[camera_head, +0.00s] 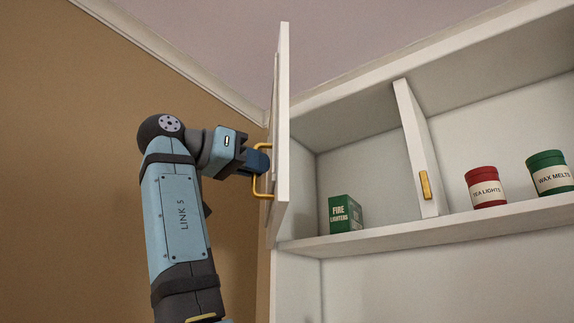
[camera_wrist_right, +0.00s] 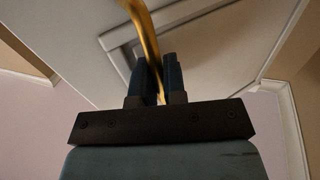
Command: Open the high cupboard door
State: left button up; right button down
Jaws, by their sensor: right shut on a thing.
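The white high cupboard door (camera_head: 283,125) stands swung open at the left side of the cupboard, seen nearly edge-on in the head view. Its brass bar handle (camera_head: 262,194) is on the door's left-facing side. My right gripper (camera_head: 258,161) is shut on this handle. In the right wrist view the brass handle (camera_wrist_right: 147,30) runs down between the two dark fingers (camera_wrist_right: 159,78), with the door panel (camera_wrist_right: 205,45) behind. My left gripper is in neither view.
Inside the cupboard (camera_head: 430,226), a green fire lighters box (camera_head: 345,214), a red tea lights tin (camera_head: 485,187) and a green wax melts tin (camera_head: 549,173) stand on the shelf. A tan wall (camera_head: 90,130) is at left.

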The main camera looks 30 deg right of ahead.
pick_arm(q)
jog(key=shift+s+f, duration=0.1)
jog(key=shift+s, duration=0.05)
pick_arm(e)
jog(key=w+a, duration=0.5)
jog(key=a, duration=0.1)
jog(key=shift+a, duration=0.25)
jog(key=shift+w, duration=0.1)
jog(key=c, duration=1.2)
grip_release()
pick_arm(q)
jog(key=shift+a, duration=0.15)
